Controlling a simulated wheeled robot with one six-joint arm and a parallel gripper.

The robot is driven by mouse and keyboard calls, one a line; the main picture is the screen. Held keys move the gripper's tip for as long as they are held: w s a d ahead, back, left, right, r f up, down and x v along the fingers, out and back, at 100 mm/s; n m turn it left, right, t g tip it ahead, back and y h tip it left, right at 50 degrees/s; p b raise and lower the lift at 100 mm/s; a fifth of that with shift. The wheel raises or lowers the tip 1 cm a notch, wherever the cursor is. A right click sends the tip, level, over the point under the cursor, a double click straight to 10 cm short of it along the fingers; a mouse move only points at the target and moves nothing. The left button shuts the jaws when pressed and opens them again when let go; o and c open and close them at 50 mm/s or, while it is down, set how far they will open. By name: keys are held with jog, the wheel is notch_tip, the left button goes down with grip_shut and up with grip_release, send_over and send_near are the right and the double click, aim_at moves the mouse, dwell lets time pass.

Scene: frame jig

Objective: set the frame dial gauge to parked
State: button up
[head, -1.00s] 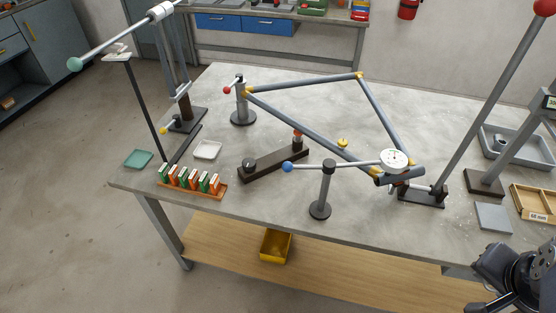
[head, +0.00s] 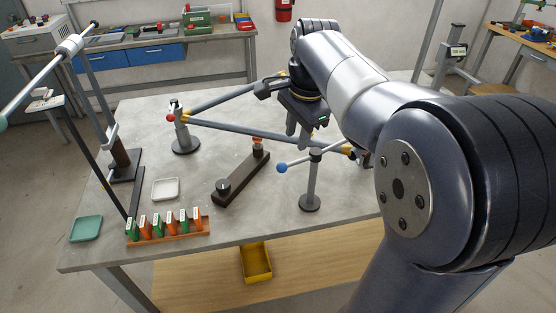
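The gauge's swing bar (head: 298,161) has a blue ball (head: 281,168) at its left end. It sits on top of a dark post (head: 311,183) on the table. Its right part runs behind my arm, so the white dial is hidden. The frame of grey tubes (head: 235,130) with yellow joints stands behind the post, its right side mostly covered by my arm. My gripper (head: 298,132) points down over the frame, up and left of the post's top. Its two fingers show apart with nothing visible between them. It appears clear of the blue ball.
A dark bar with a red-topped peg (head: 238,178) lies left of the post. A rack of green and orange blocks (head: 168,232), a white dish (head: 165,189) and a green dish (head: 86,229) are at the front left. A yellow bin (head: 256,262) is below the table edge.

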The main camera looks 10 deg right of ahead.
aim_at(292, 163)
jog(key=f, duration=0.3)
jog(key=w+f, duration=0.1)
jog(key=f, duration=0.5)
jog(key=shift+w+a, duration=0.2)
jog(key=shift+a, duration=0.1)
jog(key=shift+c, duration=0.2)
grip_shut()
